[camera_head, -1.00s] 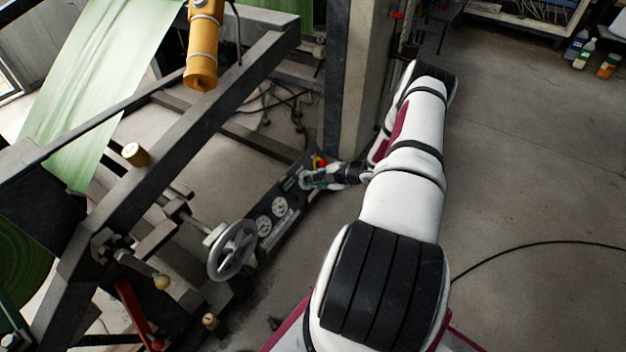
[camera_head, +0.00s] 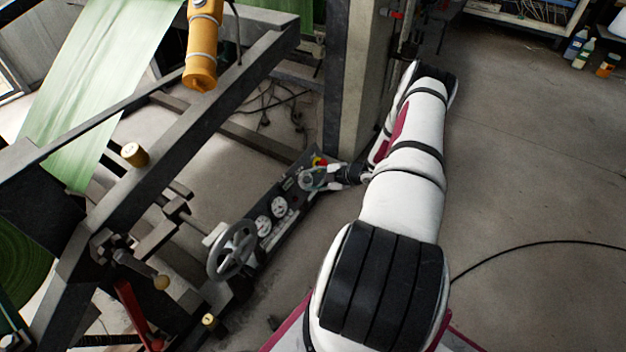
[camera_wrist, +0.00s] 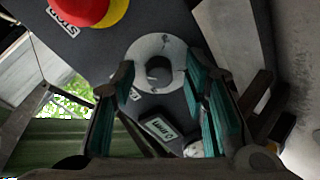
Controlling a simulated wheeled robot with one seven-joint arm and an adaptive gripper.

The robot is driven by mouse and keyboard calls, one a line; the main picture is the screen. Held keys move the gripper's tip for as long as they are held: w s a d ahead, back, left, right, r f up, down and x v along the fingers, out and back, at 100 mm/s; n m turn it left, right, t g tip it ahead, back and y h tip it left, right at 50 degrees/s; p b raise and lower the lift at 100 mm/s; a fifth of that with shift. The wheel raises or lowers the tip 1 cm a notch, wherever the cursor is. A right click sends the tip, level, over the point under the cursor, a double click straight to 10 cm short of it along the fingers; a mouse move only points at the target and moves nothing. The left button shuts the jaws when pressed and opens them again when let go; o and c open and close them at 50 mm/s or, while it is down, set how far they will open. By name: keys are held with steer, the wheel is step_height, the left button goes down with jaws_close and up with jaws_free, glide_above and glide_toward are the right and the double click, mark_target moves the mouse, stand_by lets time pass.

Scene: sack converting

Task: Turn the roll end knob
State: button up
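A control panel (camera_head: 292,194) leans low beside the machine frame, with several round dials in a row. In the wrist view, a pale round dial with a dark knob (camera_wrist: 159,69) at its centre lies just beyond my fingertips. My gripper (camera_wrist: 160,78) is open, its teal-padded fingers on either side of the knob with gaps showing. I cannot tell their depth relative to the knob. In the head view my gripper (camera_head: 308,179) is at the panel's upper end and partly covers that dial. A label (camera_wrist: 160,128) sits below the dial, too small and tilted to read surely.
A red stop button with a yellow collar (camera_wrist: 95,10) is close beside the dial. Two more white dials (camera_head: 278,206) and a grey handwheel (camera_head: 232,250) lie down-left. A concrete post (camera_head: 359,80) stands close behind my gripper. Open floor lies right.

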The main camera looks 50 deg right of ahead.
steer(key=shift+r, duration=0.1)
steer(key=v, duration=1.2)
stand_by(0.4)
